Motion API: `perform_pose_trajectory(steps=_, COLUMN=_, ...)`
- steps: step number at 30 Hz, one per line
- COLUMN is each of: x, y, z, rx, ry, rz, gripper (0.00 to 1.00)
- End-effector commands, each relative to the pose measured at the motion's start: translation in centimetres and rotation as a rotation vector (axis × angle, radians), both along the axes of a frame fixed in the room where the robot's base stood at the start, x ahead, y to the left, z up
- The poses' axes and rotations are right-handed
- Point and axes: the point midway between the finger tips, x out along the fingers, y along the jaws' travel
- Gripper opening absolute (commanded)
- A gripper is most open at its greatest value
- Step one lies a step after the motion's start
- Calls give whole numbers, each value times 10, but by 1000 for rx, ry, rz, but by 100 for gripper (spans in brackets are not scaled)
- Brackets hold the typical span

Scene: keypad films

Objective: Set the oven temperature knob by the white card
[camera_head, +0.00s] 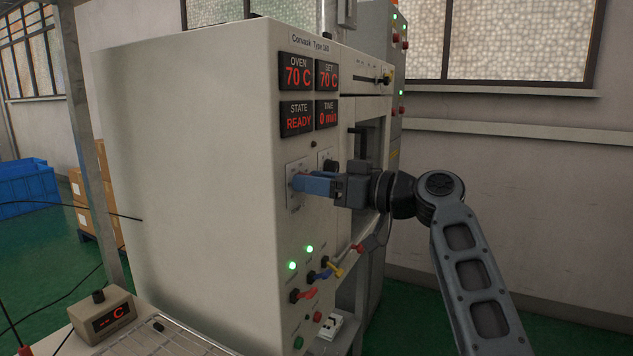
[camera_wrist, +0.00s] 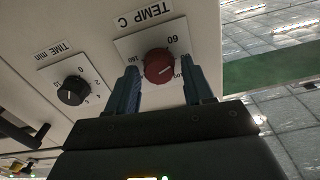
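The red oven temperature knob (camera_wrist: 158,66) sits on a white plate marked TEMP C in the wrist view. Its dial shows 60 and other numbers partly hidden. My gripper (camera_wrist: 160,72) has one blue finger on each side of the knob, with a narrow gap visible at the right; contact at the left is unclear. In the head view my gripper (camera_head: 300,183) is at the oven's (camera_head: 200,150) front panel and hides the knob. The oven display (camera_head: 297,71) reads 70 C and the set display (camera_head: 327,76) reads 70 C. I cannot make out the white card.
A black TIME knob (camera_wrist: 72,92) is beside the temperature knob. The state display (camera_head: 297,118) reads READY; the time display (camera_head: 326,114) reads 0 min. Colored plugs (camera_head: 318,276) and cables are below. A small meter (camera_head: 103,315) showing dashes and C stands at lower left.

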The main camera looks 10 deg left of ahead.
Motion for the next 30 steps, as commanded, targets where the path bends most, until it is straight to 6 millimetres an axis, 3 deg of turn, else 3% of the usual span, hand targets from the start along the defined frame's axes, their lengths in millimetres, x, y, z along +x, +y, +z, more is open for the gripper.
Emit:
perform_pose_trajectory(steps=2, x=0, y=0, z=0, rx=0, ry=0, rz=0, gripper=44)
perform_pose_trajectory(steps=15, x=0, y=-1, z=0, rx=0, ry=1, rz=0, gripper=2)
perform_pose_trajectory(steps=30, x=1, y=-1, z=-1, rx=52, ry=141, rz=-2, gripper=2)
